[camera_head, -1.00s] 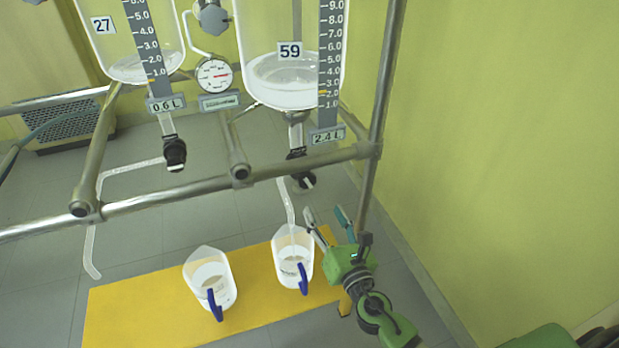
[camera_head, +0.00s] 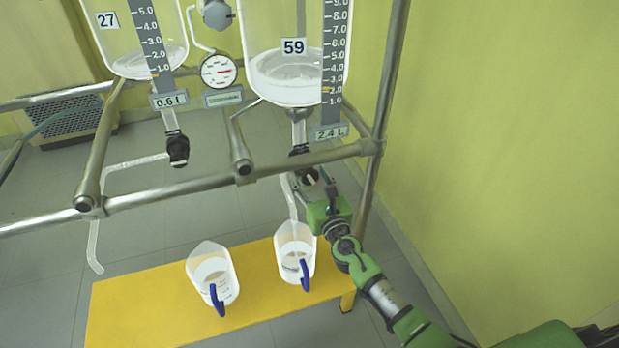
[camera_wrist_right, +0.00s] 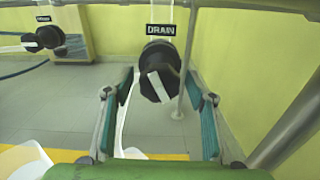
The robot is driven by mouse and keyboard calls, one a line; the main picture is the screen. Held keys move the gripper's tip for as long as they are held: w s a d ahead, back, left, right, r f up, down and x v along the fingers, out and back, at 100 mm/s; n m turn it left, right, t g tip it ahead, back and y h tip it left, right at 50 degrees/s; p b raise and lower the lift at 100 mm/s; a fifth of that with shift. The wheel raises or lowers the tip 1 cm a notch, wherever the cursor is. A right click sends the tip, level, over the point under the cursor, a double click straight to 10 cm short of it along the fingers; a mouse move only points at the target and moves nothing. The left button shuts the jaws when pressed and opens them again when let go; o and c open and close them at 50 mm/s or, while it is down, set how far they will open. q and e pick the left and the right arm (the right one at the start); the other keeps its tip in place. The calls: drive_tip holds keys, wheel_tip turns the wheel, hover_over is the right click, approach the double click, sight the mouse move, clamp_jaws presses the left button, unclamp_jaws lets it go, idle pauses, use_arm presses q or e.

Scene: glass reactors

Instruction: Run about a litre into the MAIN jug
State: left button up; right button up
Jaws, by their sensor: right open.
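A glass vessel numbered 59 (camera_head: 290,88) holds a little clear liquid; its plate (camera_head: 331,132) reads 2.4 L. Its black drain valve knob (camera_head: 309,177) has a white bar and also shows in the wrist view (camera_wrist_right: 171,68), under a DRAIN label (camera_wrist_right: 160,29). My right gripper (camera_wrist_right: 161,82) is open, with its fingers on either side of the knob; contact cannot be told. A clear outlet tube (camera_head: 292,205) runs down to the right jug (camera_head: 296,240). A second jug (camera_head: 207,261) stands to its left. Neither jug's name is readable. My left gripper is out of view.
Both blue-handled jugs stand on a yellow bench (camera_head: 140,312). Vessel 27 (camera_head: 120,50), at 0.6 L, has its own valve (camera_head: 178,152) and bent tube (camera_head: 97,240). A metal frame rail (camera_head: 205,185) crosses in front, and an upright post (camera_head: 385,100) stands right of the knob.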

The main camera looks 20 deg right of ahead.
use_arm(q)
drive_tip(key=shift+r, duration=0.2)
use_arm(e)
drive_tip(key=shift+w, duration=0.25)
drive_tip(key=c, duration=1.1)
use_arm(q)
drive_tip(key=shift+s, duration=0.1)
use_arm(e)
drive_tip(key=shift+m, duration=0.3)
